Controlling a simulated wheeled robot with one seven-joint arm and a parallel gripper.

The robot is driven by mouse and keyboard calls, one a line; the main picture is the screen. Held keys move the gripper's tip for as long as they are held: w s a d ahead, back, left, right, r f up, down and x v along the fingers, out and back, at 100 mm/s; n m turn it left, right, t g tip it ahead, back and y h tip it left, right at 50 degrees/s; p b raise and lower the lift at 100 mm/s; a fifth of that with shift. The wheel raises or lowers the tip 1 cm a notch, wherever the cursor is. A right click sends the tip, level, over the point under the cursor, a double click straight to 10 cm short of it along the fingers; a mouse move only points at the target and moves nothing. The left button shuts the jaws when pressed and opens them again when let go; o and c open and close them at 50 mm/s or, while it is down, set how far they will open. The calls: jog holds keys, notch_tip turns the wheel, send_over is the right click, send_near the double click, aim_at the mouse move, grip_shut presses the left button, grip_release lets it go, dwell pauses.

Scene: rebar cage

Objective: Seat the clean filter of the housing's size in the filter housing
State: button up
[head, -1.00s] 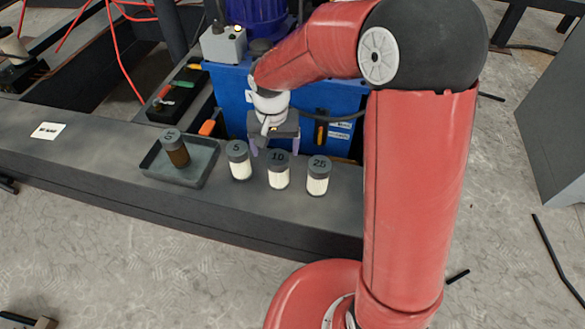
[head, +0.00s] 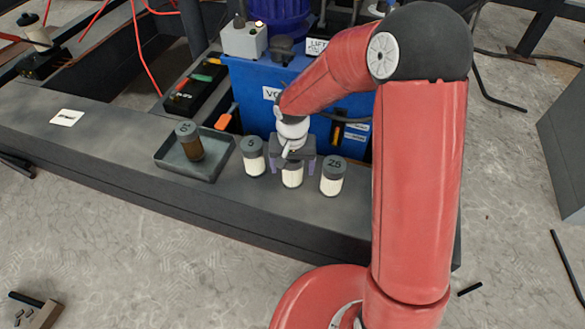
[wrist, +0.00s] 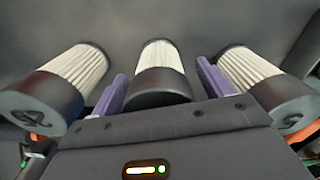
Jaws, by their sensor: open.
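Three clean filters with pale pleats and dark caps stand upright in a row on the dark beam: 5 (head: 253,156), 10 (head: 292,179) and 25 (head: 333,177). My gripper (head: 292,168) is at the middle one. Its purple fingers are open on either side of that filter, and the gripper body hides the filter's cap in the head view. In the wrist view the middle filter (wrist: 160,70) lies between the fingers, with a gap to each. A brown, dirty filter (head: 190,142) stands in a grey tray (head: 208,175). I cannot make out the filter housing for certain.
A blue unit (head: 245,92) stands behind the row, with a grey switch box (head: 245,40) beside it. A black tray of tools (head: 193,85) and an orange-handled item (head: 224,120) are behind the grey tray. A white card (head: 67,117) lies on the clear left part of the beam.

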jog(key=c, duration=1.1)
jog(key=shift+c, duration=0.4)
jog(key=shift+r, duration=0.15)
